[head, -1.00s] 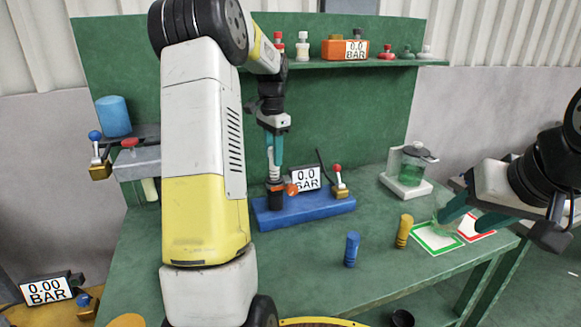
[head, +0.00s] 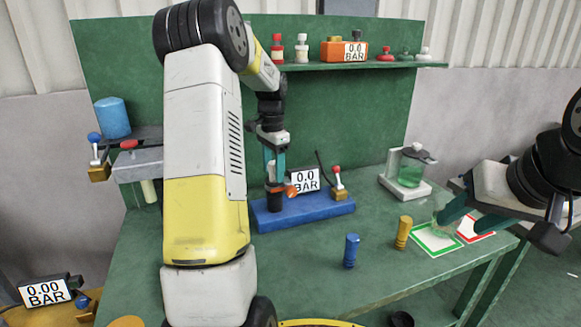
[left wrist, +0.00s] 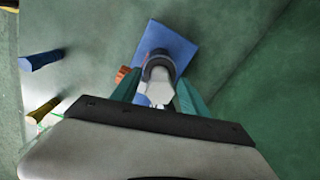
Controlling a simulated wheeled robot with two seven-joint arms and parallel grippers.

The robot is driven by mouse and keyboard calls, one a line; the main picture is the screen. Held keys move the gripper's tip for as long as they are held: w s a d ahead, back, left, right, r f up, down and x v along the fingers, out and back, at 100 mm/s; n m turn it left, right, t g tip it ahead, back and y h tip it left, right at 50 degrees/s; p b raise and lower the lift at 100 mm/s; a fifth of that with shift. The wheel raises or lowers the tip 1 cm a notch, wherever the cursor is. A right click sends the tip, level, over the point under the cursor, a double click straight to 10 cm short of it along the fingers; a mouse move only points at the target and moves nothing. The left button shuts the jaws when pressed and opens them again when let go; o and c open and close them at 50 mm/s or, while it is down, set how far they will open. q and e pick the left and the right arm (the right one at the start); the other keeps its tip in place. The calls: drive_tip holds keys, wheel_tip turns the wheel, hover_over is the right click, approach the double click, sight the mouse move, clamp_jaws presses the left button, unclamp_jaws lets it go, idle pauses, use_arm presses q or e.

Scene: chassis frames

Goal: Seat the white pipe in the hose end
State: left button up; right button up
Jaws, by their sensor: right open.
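The white pipe (left wrist: 158,92) stands between the spread teal fingers of my left gripper (head: 275,168). In the left wrist view a gap shows on either side of it. Below it, the dark round hose end (head: 274,188) with an orange clamp (head: 291,191) sits on the blue base (head: 315,208). The pipe's lower end is at the hose end; how deep it sits is hidden. My right gripper (head: 462,215) is open at the right, over the bench near the green-framed mat.
A gauge (head: 305,180) and a red-knobbed lever (head: 338,182) stand at the base's back. A blue peg (head: 351,250) and a yellow peg (head: 403,232) stand in front right. A lidded jar (head: 412,165) is further back, near the green-framed mat (head: 437,240).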

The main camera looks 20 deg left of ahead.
use_arm(q)
wheel_tip(320, 180, up, 12)
drive_tip(key=shift+f, duration=0.1)
drive_tip(key=s+d+r+n+t+h, duration=0.1)
drive_tip(key=s+d+r+n+t, duration=0.1)
drive_tip(key=s+d, duration=0.6)
drive_tip(key=s+d+r+n+t, duration=0.2)
drive_tip(key=s+d+n+t, duration=0.15)
drive_tip(key=s, duration=0.85)
drive_tip(key=s+d+f+n+h, duration=0.1)
drive_tip(key=s+d+f, duration=0.2)
drive_tip(key=s, duration=0.4)
drive_tip(key=shift+s+d+f+t, duration=0.2)
drive_tip(key=shift+s+f+t, duration=0.1)
drive_tip(key=shift+f+t, duration=0.05)
drive_tip(key=shift+n, duration=0.25)
